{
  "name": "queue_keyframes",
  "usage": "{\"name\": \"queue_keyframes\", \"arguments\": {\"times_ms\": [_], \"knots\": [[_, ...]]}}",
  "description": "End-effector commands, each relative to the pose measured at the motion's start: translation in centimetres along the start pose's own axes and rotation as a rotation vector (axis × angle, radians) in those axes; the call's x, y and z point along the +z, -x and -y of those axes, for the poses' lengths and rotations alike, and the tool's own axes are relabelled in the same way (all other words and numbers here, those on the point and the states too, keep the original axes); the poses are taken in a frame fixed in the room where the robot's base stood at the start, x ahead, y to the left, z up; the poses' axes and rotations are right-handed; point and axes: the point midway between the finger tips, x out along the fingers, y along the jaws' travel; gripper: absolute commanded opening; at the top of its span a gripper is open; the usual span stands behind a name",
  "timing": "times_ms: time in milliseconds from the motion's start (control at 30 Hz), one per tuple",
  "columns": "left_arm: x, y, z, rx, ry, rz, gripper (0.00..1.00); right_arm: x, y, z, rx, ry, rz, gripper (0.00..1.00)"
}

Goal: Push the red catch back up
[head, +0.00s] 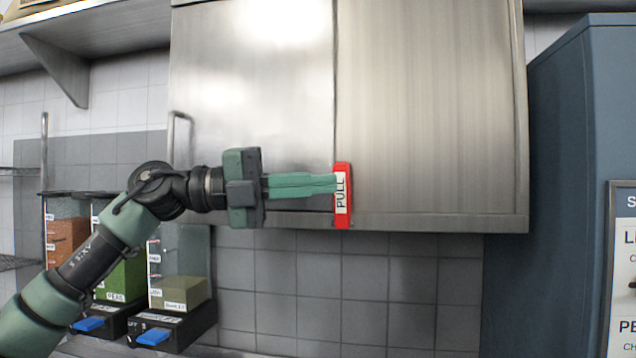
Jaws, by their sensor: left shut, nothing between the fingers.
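The red catch (343,215) is a narrow upright bar with a white label reading "PULL". It sits at the lower edge of a steel wall cabinet (430,120), just right of the seam between its two doors. My left gripper (334,183) comes in from the left with its green fingers shut and empty. Its fingertips overlap the left side of the catch at label height. I cannot tell whether they touch it. My right gripper is not in view.
Food dispensers (180,290) with blue levers stand at the lower left under a steel shelf (110,30). A tall blue cabinet (575,130) with a sign (622,260) stands at the right. The tiled wall below the steel cabinet is clear.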

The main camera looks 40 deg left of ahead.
Motion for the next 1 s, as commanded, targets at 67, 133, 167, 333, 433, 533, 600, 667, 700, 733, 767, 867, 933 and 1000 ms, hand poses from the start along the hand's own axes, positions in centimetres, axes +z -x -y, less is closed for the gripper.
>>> {"name": "queue_keyframes", "arguments": {"times_ms": [67, 133, 167, 333, 433, 533, 600, 667, 700, 733, 767, 867, 933, 1000], "knots": [[0.0, 1.2, -0.3, -0.006, -0.004, 0.004, 0.0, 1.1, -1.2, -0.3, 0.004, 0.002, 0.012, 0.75], [-0.1, 2.1, -0.3, -0.006, -0.004, 0.004, 0.0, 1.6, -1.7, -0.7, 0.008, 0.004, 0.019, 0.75], [-0.1, 2.4, -0.3, -0.006, -0.003, 0.004, 0.0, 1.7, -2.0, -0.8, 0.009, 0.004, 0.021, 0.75], [-0.1, 5.1, -0.4, -0.006, -0.003, 0.004, 0.0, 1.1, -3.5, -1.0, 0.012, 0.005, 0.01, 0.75], [-0.1, 6.8, -0.3, -0.006, -0.003, 0.005, 0.0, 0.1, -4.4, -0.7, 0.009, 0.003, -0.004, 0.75], [0.0, 8.3, -0.2, -0.005, -0.003, 0.005, 0.0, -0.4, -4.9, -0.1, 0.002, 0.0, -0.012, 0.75], [0.0, 9.0, -0.1, -0.004, -0.003, 0.004, 0.0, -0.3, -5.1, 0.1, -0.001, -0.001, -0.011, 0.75], [0.0, 9.4, -0.1, -0.003, -0.002, 0.003, 0.0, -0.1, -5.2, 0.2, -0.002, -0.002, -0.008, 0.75], [0.0, 9.6, -0.1, -0.002, -0.002, 0.002, 0.0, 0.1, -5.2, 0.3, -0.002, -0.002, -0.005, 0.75], [0.0, 9.7, -0.1, -0.002, -0.002, 0.002, 0.0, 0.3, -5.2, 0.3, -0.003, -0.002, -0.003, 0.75], [0.0, 9.8, -0.1, -0.002, -0.001, 0.002, 0.0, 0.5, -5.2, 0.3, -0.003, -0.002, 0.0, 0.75], [0.0, 9.8, 0.0, -0.002, -0.001, 0.002, 0.0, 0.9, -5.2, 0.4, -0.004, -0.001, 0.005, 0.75], [0.0, 9.8, 0.0, -0.002, -0.001, 0.001, 0.0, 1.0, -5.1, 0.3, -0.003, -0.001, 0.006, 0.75], [0.0, 9.8, 0.0, -0.002, -0.001, 0.001, 0.0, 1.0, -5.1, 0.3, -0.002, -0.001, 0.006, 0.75]]}}
